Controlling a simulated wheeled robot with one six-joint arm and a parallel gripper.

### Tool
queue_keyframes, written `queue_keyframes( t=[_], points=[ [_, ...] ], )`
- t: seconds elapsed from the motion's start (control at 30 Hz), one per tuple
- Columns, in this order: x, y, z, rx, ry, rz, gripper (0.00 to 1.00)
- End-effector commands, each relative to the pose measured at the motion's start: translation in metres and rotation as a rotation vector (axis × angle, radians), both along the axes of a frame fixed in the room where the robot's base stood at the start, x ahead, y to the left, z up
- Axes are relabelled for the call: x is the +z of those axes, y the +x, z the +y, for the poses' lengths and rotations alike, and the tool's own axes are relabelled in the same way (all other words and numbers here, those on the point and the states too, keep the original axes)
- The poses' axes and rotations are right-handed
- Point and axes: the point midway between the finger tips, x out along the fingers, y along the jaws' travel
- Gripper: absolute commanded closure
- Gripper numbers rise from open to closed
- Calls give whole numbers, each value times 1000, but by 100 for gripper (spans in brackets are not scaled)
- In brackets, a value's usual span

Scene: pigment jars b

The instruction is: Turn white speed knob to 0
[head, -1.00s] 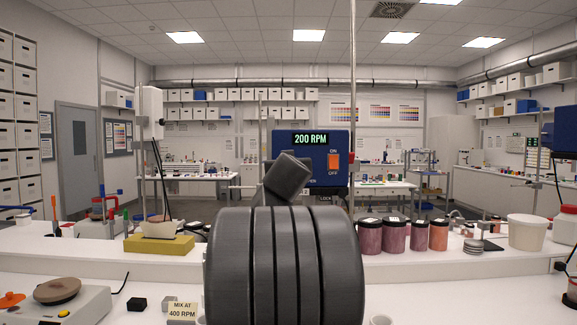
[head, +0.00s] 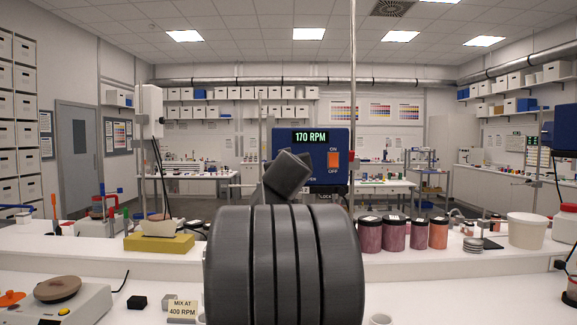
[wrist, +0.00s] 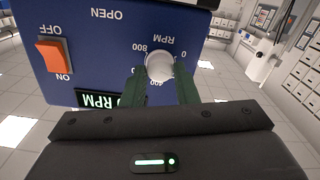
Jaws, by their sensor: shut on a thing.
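The blue stirrer head (head: 334,168) stands at the middle of the head view, and its display (head: 310,137) reads 170 RPM. An orange power switch (head: 334,160) sits at its right side. The wrist view is upside down and shows the white speed knob (wrist: 159,66) on the blue panel (wrist: 105,45), with marks 0, 400 and 800 around it. My gripper (wrist: 160,75) is shut on the knob, one dark green finger on each side. In the head view my dark arm hides the knob and the gripper.
A card (head: 183,309) reading MIX AT 400 RPM stands on the front bench. Several pigment jars (head: 394,234) and a white tub (head: 526,230) stand to the right. A hotplate (head: 65,304) is at front left. A vertical metal rod (head: 352,80) rises beside the stirrer head.

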Motion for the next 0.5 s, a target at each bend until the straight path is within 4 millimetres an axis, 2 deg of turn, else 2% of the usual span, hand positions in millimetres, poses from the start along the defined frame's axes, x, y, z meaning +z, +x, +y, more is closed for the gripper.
queue_keyframes(
  t=[0.5],
  points=[
    [-1, 0, 1, 1, -477, 1, 96]
  ],
)
